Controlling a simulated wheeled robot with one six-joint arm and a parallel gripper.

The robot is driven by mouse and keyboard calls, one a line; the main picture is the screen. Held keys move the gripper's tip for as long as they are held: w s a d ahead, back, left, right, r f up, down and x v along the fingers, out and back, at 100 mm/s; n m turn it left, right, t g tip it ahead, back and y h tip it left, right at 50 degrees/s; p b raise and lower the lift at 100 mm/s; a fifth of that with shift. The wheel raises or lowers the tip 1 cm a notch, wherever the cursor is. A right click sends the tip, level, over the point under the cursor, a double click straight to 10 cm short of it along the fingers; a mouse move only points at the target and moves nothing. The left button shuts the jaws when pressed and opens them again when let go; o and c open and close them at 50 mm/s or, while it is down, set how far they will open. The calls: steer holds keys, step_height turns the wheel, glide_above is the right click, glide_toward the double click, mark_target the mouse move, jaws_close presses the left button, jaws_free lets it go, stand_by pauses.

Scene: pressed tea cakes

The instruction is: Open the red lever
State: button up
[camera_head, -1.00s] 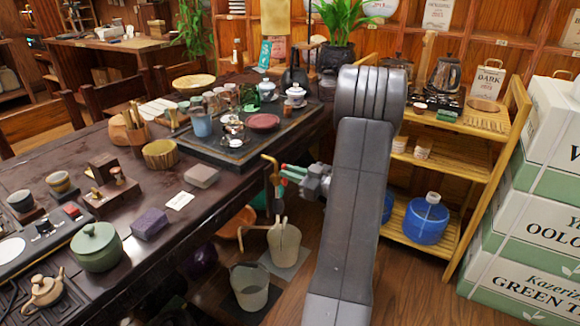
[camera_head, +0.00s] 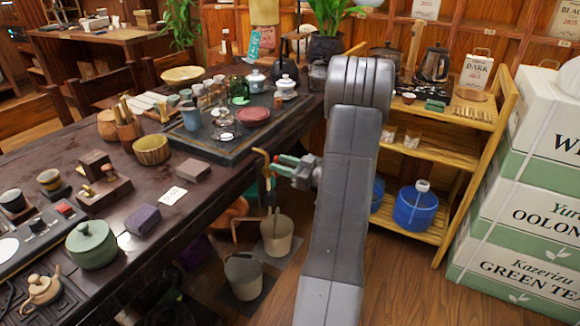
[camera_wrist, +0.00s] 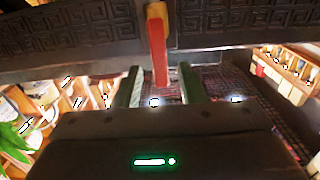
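The red lever (camera_wrist: 160,60), with a yellowish upper end, hangs in the upper middle of the wrist view in front of a dark carved table edge. My gripper (camera_wrist: 162,80) has two green fingers spread apart, one on each side of the lever's lower end. Gaps show on both sides, so the lever is not clamped. In the head view my gripper (camera_head: 277,163) is beside the long table's right edge, close to a brass-coloured curved piece (camera_head: 262,160). I cannot tell the red lever apart from the gripper there.
The dark tea table (camera_head: 215,205) fills the left, with a green lidded pot (camera_head: 91,245) and other tea ware. Two buckets (camera_head: 277,236) stand below its edge. A wooden shelf (camera_head: 440,155) and stacked tea boxes (camera_head: 520,215) stand right. Some floor is clear between.

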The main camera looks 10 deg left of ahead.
steer(key=p+v, duration=0.1)
steer(key=v, duration=1.2)
steer(key=shift+d+p, duration=0.3)
steer(key=shift+d, duration=0.05)
steer(key=shift+s, duration=0.1)
steer(key=b+x, duration=0.1)
steer(key=x, duration=1.3)
steer(key=shift+b, duration=0.35)
steer(key=shift+d, duration=0.15)
